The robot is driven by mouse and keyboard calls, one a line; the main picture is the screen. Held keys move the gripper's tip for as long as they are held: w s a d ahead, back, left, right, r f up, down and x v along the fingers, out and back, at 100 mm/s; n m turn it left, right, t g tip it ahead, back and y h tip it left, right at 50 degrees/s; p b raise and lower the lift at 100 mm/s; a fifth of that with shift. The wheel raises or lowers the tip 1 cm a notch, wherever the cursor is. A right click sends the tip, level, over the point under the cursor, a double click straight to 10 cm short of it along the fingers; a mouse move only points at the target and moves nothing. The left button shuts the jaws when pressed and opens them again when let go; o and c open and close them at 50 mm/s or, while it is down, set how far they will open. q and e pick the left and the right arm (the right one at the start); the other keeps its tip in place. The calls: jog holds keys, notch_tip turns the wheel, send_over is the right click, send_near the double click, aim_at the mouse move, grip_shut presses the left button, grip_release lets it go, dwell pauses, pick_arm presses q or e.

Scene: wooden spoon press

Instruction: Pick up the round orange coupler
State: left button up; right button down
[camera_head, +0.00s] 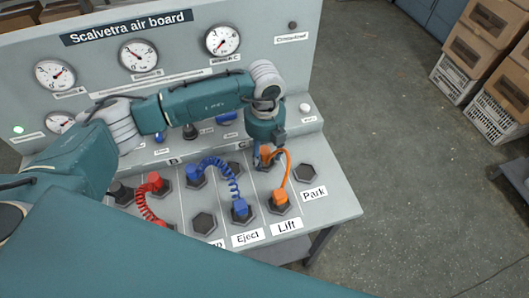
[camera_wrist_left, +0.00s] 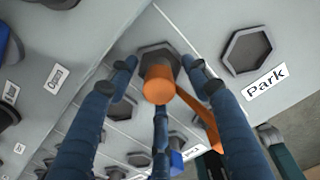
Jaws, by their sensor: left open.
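The round orange coupler (camera_wrist_left: 158,84) sits in a dark hexagonal socket in the wrist view, with its orange hose running down to the right. My left gripper (camera_wrist_left: 158,72) is open, its blue fingers on both sides of the coupler and a third finger below it; contact cannot be told. In the head view my left gripper (camera_head: 266,158) points down over this upper end, which it partly hides. The orange hose (camera_head: 288,166) curves to another orange coupler (camera_head: 280,197) in the socket above the Lift label (camera_head: 287,226). My right gripper is not in view.
An empty hexagonal socket (camera_head: 305,172) by the Park label (camera_head: 314,193) lies to the right. A blue coiled hose (camera_head: 220,170) and a red coiled hose (camera_head: 144,198) are plugged in to the left. The gauge panel (camera_head: 180,62) rises behind. Open floor lies right of the board.

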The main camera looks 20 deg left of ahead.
pick_arm(q)
jog(key=shift+f, duration=0.45)
grip_shut()
jog(key=shift+r, duration=0.15)
